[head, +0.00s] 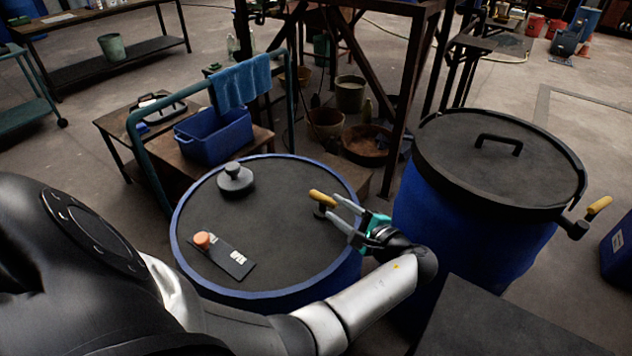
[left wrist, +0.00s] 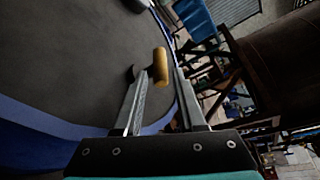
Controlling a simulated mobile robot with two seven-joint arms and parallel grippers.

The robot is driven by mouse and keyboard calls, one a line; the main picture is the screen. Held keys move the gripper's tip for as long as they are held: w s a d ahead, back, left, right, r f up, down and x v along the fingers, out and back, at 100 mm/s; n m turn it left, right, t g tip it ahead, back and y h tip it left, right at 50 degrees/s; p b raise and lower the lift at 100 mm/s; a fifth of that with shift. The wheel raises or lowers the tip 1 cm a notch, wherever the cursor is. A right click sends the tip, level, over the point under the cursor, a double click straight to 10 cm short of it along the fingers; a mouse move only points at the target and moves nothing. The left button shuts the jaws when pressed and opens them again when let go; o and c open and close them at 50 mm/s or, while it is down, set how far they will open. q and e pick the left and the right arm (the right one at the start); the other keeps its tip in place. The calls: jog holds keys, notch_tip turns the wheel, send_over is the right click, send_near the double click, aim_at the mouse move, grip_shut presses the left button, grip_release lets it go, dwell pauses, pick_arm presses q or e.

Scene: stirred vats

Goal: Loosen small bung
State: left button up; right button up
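A blue drum (head: 180,245) with a dark round lid (head: 275,235) stands before me. Near the lid's right edge is a small fitting with a yellow handle (head: 322,198) on a dark stem; I take it for the small bung. The handle also shows in the left wrist view (left wrist: 160,66). My left gripper (head: 331,204) is open at the fitting. In the left wrist view its fingertips (left wrist: 160,74) lie either side of the handle, with gaps visible. A larger dark grey knobbed bung (head: 235,180) sits at the lid's back left. My right gripper is out of view.
A dark plate (head: 225,257) with an orange-topped piece (head: 204,239) lies on the lid. A second blue drum (head: 455,225) with a handled lid stands right. A blue tub (head: 213,137) and blue towel (head: 241,82) are behind. The lid's middle is clear.

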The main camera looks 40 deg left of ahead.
aim_at(318, 195)
pick_arm(q)
jog(key=b+x, duration=0.1)
jog(key=x, duration=0.7)
jog(key=shift+f, duration=0.15)
jog(key=shift+w+a+b, duration=0.15)
jog(key=shift+a+b, duration=0.15)
jog(key=shift+a, duration=0.35)
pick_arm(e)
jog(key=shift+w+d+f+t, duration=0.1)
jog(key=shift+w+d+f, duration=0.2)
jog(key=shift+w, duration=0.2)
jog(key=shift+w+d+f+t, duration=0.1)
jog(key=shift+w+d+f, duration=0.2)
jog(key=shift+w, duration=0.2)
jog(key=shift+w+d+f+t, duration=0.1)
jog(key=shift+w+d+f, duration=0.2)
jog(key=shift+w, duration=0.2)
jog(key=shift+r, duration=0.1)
pick_arm(q)
jog(key=shift+c, duration=0.3)
grip_shut()
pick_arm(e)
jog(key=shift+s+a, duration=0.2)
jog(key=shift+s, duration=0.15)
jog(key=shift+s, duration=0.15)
